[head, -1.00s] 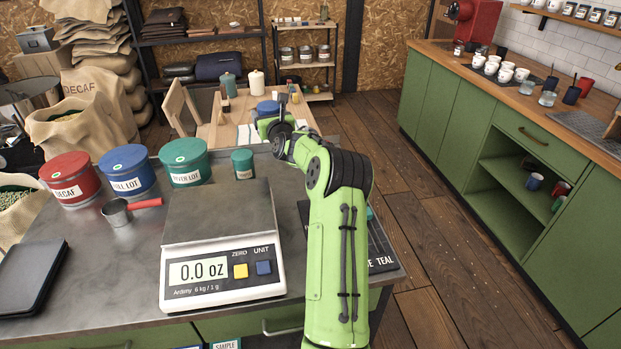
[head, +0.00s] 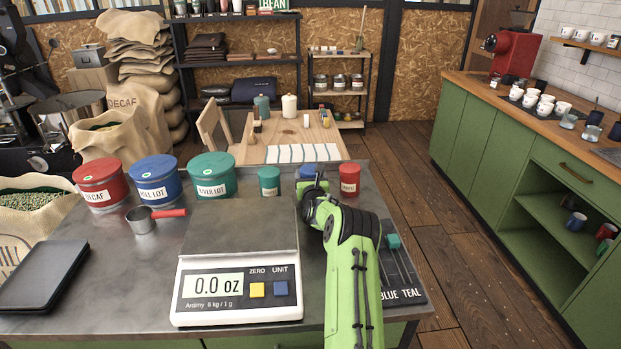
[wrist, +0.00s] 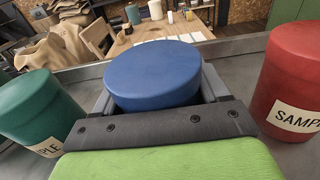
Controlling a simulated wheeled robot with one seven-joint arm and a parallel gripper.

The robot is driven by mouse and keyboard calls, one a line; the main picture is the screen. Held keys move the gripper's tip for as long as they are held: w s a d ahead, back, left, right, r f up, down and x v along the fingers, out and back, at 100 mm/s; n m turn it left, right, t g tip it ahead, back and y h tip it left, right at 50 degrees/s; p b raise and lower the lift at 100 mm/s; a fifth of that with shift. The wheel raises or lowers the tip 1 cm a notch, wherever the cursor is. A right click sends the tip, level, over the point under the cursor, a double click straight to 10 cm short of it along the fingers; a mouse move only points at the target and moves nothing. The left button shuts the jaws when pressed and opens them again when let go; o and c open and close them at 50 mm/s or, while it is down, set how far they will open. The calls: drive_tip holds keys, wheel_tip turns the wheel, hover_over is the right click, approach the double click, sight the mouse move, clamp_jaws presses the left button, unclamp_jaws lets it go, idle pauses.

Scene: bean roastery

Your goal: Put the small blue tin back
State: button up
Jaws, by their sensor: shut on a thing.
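The small blue tin (head: 307,170) is at the back of the grey counter, between the small teal tin (head: 269,181) and the small red tin (head: 349,178). My gripper (head: 313,184) is shut on it. In the wrist view the blue lid (wrist: 153,76) sits between my fingers, with the teal tin (wrist: 38,112) to the left and the red tin (wrist: 290,82), labelled "SAMP...", to the right. Both neighbours stand apart from the blue tin. Its base is hidden, so I cannot tell whether it touches the counter.
Large red (head: 101,184), blue (head: 155,180) and teal (head: 213,175) tins stand at the left, near a metal scoop (head: 143,221). A scale (head: 240,265) reads 0.0 oz. A dark board (head: 403,285) marked "BLUE TEAL" lies right of my arm, with a teal block (head: 393,241).

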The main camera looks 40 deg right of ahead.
drive_tip(key=shift+f+b, duration=0.25)
drive_tip(key=shift+b, duration=0.05)
drive_tip(key=o, duration=1.2)
drive_tip(key=shift+r, duration=0.1)
drive_tip(key=shift+r+p, duration=0.25)
drive_tip(key=shift+p, duration=0.1)
drive_tip(key=p+v, duration=0.1)
drive_tip(key=v, duration=0.6)
drive_tip(key=shift+s+a, duration=0.2)
